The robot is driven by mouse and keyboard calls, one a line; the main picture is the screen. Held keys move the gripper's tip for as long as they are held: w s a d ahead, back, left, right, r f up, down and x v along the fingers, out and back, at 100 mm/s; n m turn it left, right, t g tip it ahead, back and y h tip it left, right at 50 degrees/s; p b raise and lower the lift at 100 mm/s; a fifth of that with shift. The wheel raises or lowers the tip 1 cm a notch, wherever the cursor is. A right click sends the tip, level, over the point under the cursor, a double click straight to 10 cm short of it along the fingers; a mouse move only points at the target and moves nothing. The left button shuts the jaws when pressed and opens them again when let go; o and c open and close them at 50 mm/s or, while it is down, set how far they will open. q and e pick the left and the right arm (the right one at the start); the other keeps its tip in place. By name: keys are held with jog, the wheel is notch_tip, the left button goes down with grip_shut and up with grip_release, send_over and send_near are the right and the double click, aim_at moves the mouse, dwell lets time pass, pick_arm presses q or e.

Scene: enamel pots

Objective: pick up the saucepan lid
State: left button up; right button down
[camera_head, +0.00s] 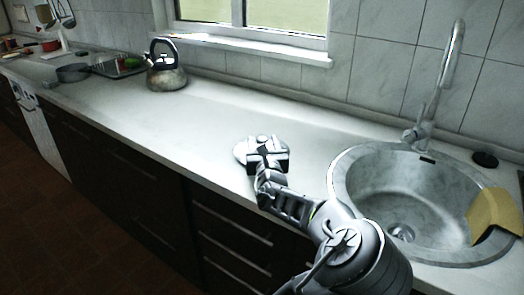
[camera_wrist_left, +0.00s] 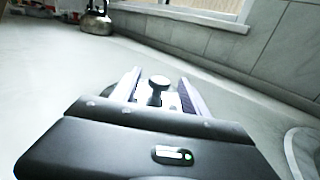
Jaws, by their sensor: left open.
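The saucepan lid (camera_head: 241,151) lies on the pale counter left of the sink, a light disc mostly hidden under my left gripper. Its dark knob (camera_wrist_left: 158,84) stands up between the fingers in the left wrist view. My left gripper (camera_head: 262,142) is over the lid, and it also shows in the left wrist view (camera_wrist_left: 158,92) with its fingers apart, one on each side of the knob. I cannot tell whether either finger touches the knob. My right gripper is in neither view.
A round sink (camera_head: 345,180) with a tall tap (camera_head: 447,75) lies to the right, a yellow cloth (camera_head: 494,214) on its rim. A kettle (camera_head: 166,72) stands at the back left. The counter between kettle and lid is clear.

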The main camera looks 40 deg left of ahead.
pick_arm(q)
jog(key=shift+c, duration=0.2)
grip_shut()
dwell(0.5)
